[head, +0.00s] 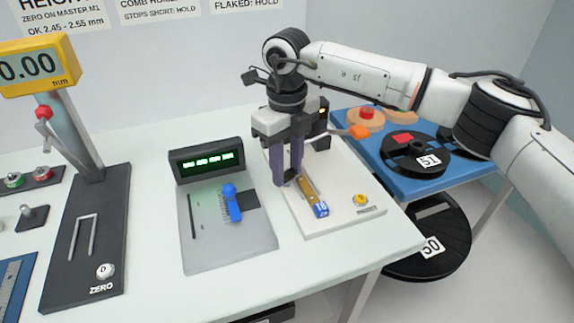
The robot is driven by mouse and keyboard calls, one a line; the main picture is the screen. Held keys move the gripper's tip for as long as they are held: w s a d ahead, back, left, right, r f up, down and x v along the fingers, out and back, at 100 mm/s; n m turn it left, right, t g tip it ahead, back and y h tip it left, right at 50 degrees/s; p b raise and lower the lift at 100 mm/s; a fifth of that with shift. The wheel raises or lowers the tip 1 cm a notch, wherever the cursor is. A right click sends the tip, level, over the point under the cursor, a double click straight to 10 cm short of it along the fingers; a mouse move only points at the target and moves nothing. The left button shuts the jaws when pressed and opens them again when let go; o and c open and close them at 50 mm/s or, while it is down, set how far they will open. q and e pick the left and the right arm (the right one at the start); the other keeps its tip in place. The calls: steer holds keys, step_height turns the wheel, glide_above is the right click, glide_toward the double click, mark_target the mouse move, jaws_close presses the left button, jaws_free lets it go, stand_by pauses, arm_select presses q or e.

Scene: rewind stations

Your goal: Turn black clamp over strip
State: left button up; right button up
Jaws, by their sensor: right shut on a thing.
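My right gripper (288,177) points down over the pale fixture board (345,188) at the right of the table. Its dark purple fingers are close together, shut on a small dark part at the far end of the strip. This part appears to be the black clamp, mostly hidden by the fingers. The strip (308,190) is brownish-gold and lies at a slant on the board, with a blue numbered block (321,209) at its near end. My left gripper is not in view.
A yellow button (361,199) sits on the board's near right. To the left are a grey plate (205,248) with a blue-handled comb (232,203), a green display (207,160) and a height gauge (90,230). A blue table (385,178) with reels stands right.

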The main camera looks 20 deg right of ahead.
mark_target(287, 171)
steer(key=shift+r+m, duration=0.1)
steer(key=shift+m, duration=1.8)
steer(key=shift+w, duration=0.1)
steer(key=o, duration=1)
steer(key=shift+o, duration=0.2)
step_height(287, 171, up, 10)
steer(key=shift+r, duration=0.15)
